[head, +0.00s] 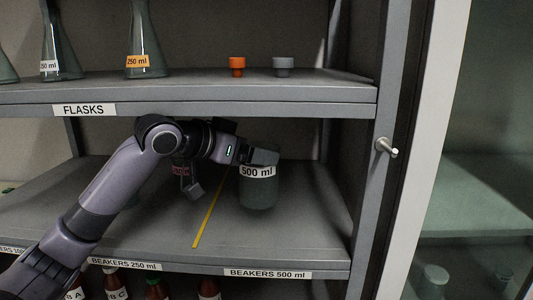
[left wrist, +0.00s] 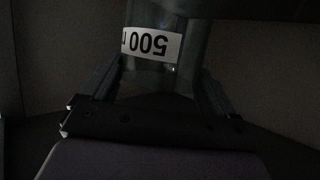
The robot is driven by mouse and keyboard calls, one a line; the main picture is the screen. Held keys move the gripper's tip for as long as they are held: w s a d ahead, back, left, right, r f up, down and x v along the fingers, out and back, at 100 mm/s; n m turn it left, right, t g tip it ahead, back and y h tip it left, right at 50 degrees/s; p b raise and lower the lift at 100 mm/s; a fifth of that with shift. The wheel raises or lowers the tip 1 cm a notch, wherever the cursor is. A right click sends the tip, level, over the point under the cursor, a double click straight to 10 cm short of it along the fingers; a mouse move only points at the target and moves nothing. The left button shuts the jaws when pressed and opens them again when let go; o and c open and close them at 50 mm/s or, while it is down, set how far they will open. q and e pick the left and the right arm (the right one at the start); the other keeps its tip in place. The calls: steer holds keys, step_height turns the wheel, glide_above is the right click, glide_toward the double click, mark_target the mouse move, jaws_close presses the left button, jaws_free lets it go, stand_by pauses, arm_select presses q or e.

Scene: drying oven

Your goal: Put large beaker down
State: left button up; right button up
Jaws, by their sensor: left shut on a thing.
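The large beaker (head: 258,190), dark glass with a white "500 ml" label, is upright over the right part of the middle shelf (head: 310,225), in the section labelled "BEAKERS 500 ml". My left gripper (head: 247,155) is shut on its upper part. The beaker also shows between the fingers in the left wrist view (left wrist: 165,65), with its label upside down. I cannot tell whether its base touches the shelf. My right gripper is in neither view.
A yellow line (head: 206,220) divides the shelf left of the beaker. Flasks (head: 148,45) and an orange stopper (head: 237,66) stand on the shelf above. A cabinet side wall (head: 365,180) bounds the right. Bottles (head: 158,288) stand below.

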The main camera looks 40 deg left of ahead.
mark_target(272, 147)
arm_select(q)
steer(key=w, duration=0.2)
steer(key=w+d, duration=0.1)
steer(key=w, duration=0.1)
steer(key=shift+r+p, duration=0.1)
steer(key=shift+p, duration=0.25)
steer(key=shift+w, duration=0.15)
steer(key=shift+f, duration=1.85)
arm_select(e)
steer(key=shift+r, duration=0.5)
arm_select(q)
steer(key=o, duration=1.4)
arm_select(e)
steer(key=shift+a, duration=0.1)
